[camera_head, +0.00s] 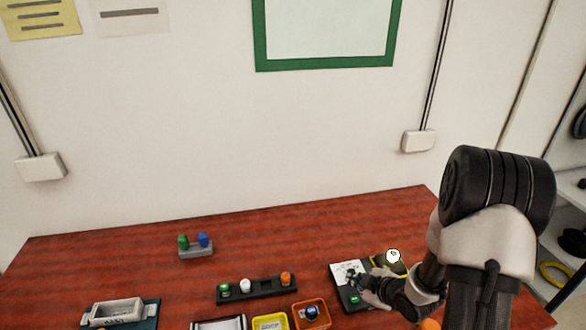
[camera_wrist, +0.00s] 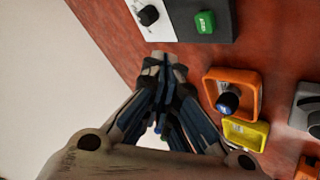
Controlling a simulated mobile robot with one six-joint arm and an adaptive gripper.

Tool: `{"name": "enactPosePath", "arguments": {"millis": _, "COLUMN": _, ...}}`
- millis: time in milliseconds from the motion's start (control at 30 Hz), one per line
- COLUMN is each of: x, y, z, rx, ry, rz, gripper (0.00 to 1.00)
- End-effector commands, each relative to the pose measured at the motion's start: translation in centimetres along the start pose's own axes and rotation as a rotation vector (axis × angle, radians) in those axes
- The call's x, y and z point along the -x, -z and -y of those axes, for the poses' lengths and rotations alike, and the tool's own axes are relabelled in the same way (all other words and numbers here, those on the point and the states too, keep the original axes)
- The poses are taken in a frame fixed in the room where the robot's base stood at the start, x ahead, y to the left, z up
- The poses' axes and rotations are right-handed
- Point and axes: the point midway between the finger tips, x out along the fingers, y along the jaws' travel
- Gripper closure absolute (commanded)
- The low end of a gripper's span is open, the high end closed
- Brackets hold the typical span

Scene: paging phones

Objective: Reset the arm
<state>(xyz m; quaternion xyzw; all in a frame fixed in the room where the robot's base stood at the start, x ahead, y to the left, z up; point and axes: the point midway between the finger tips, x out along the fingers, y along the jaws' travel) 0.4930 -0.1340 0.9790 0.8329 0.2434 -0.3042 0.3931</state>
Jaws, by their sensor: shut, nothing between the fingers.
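My gripper (camera_wrist: 163,75) is shut and empty in the wrist view, its fingertips pressed together. It is above the reddish wooden table (camera_wrist: 215,58), beside a black and white panel with a black knob (camera_wrist: 148,15) and a green button (camera_wrist: 204,22). In the head view my arm (camera_head: 487,235) reaches in from the right. My gripper (camera_head: 357,282) is low there, over or near the panel (camera_head: 343,267); its fingertips are small and hard to make out.
An orange box with a blue knob (camera_wrist: 228,102) and a yellow box (camera_wrist: 247,134) are near my gripper. A dark strip with coloured knobs (camera_head: 256,291), a small grey stand (camera_head: 196,250) and a white tray (camera_head: 116,312) are further left. The wall is behind; the table's back-middle is clear.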

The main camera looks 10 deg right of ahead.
Motion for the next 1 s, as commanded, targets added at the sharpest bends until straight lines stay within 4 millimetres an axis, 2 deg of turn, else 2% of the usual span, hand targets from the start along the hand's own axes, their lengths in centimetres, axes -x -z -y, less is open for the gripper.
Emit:
{"name": "enactPosePath", "arguments": {"millis": 133, "x": 1.0, "y": 0.7, "z": -1.5, "rx": -0.009, "ry": -0.016, "rz": 0.046, "gripper": 1.0}}
{"name": "enactPosePath", "arguments": {"millis": 233, "x": 3.0, "y": 1.8, "z": -3.4, "rx": -0.041, "ry": -0.04, "rz": 0.124, "gripper": 1.0}}
{"name": "enactPosePath", "arguments": {"millis": 400, "x": 8.5, "y": 4.6, "z": -5.8, "rx": -0.169, "ry": -0.102, "rz": 0.268, "gripper": 1.0}}
{"name": "enactPosePath", "arguments": {"millis": 533, "x": 13.3, "y": 6.9, "z": -5.8, "rx": -0.304, "ry": -0.143, "rz": 0.344, "gripper": 1.0}}
{"name": "enactPosePath", "arguments": {"millis": 667, "x": 18.1, "y": 9.3, "z": -4.2, "rx": -0.456, "ry": -0.164, "rz": 0.39, "gripper": 1.0}}
{"name": "enactPosePath", "arguments": {"millis": 767, "x": 21.7, "y": 11.0, "z": -1.8, "rx": -0.58, "ry": -0.16, "rz": 0.408, "gripper": 1.0}}
{"name": "enactPosePath", "arguments": {"millis": 900, "x": 26.3, "y": 13.0, "z": 2.8, "rx": -0.748, "ry": -0.12, "rz": 0.416, "gripper": 1.0}}
{"name": "enactPosePath", "arguments": {"millis": 1000, "x": 28.9, "y": 14.0, "z": 6.2, "rx": -0.845, "ry": -0.073, "rz": 0.417, "gripper": 1.0}}
